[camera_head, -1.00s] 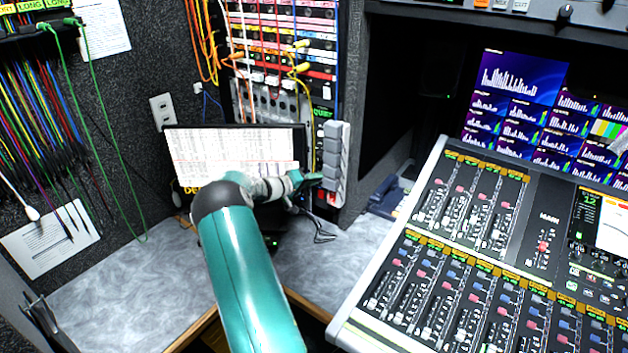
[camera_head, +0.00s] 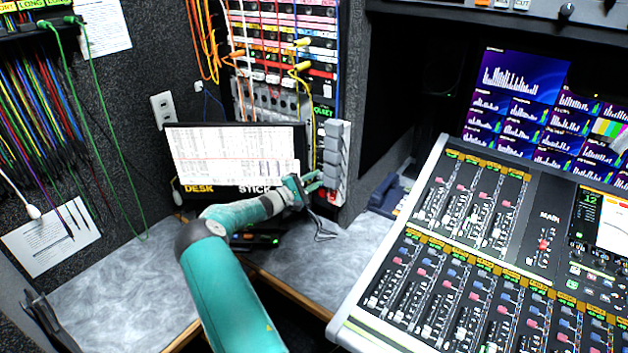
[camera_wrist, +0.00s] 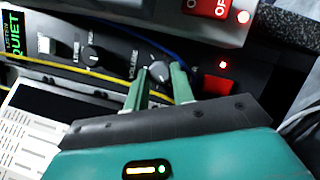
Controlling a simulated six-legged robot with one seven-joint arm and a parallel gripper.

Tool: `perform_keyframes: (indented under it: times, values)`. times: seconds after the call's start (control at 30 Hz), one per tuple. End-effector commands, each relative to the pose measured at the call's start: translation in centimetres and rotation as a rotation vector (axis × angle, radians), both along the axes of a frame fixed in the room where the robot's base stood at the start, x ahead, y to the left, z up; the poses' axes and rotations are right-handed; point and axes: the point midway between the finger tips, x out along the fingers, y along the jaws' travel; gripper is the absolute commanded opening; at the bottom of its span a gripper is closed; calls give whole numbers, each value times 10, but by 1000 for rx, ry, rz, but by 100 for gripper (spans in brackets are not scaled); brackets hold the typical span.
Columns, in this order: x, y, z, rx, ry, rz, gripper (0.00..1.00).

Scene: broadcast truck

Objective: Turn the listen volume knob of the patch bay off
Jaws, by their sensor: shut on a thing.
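The listen volume knob (camera_wrist: 160,72) is a small grey round knob on a dark panel in the wrist view, with the word VOLUME to its left. My gripper (camera_wrist: 158,80) has its two green fingers on either side of the knob, shut on it. The fingertips hide part of the knob's sides. In the head view my gripper (camera_head: 314,181) is at the lower right of the patch bay (camera_head: 283,45), beside the laptop-like screen. The knob itself is too small to tell there.
A second, black knob (camera_wrist: 93,55) sits left on the same panel. A red button (camera_wrist: 219,86) is close on the right, with a red switch (camera_wrist: 214,8) above. A yellow cable (camera_wrist: 70,71) and a blue cable cross the panel. The screen (camera_head: 235,153) stands close left.

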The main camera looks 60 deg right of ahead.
Motion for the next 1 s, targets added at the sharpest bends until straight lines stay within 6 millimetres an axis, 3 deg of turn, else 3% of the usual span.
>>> perform_keyframes:
  times: [0.6, 1.0]
  values:
    - [-3, 1, -4, 89, 573, 0, 2]
    - [-5, 1, -5, 128, 814, 1, 2]
